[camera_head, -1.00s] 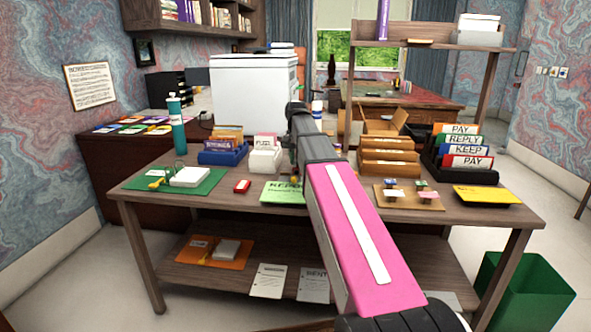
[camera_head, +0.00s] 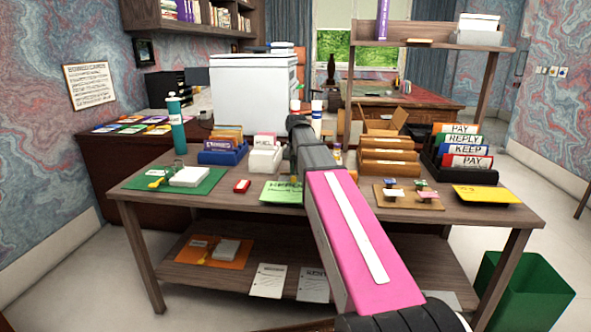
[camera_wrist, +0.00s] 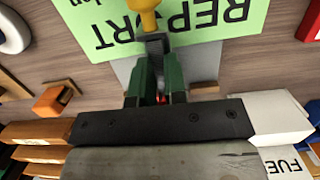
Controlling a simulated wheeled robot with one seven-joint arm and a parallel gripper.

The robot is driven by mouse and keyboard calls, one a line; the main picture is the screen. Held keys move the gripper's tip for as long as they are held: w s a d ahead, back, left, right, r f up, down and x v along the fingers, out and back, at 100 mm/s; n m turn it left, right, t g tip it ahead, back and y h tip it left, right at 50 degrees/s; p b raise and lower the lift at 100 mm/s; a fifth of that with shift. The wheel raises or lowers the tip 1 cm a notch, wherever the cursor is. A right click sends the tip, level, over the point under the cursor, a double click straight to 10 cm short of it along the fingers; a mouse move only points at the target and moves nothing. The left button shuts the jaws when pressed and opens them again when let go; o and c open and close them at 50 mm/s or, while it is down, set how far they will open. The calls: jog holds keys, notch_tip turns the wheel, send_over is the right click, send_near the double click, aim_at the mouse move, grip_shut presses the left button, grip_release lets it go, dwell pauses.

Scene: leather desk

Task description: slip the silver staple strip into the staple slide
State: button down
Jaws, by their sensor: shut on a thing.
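My gripper (camera_wrist: 155,90) shows in the wrist view, with green fingers close together above the desk. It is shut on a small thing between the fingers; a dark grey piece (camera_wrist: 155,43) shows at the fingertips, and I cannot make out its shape. A yellow knob-like thing (camera_wrist: 148,8) lies just beyond the tips, on or over a green REPORT sheet (camera_wrist: 215,17). A light grey flat surface (camera_wrist: 205,62) is under the fingers. I cannot pick out the silver staple strip or the staple slide for sure.
A small red object (camera_head: 242,186) lies left of the green REPORT sheet (camera_head: 284,193). A white file box (camera_head: 265,157) and a blue one (camera_head: 222,155) stand behind. Brown trays (camera_head: 388,168) stand to the right. A green mat (camera_head: 205,182) is at left.

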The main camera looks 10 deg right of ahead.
jog(key=shift+f, duration=0.25)
jog(key=c, duration=1.2)
grip_release()
jog(key=shift+o, duration=0.2)
notch_tip(320, 180, up, 13)
jog(key=w, duration=0.1)
jog(key=shift+w+d, duration=0.3)
jog(key=shift+w, duration=0.05)
jog(key=shift+s, duration=0.1)
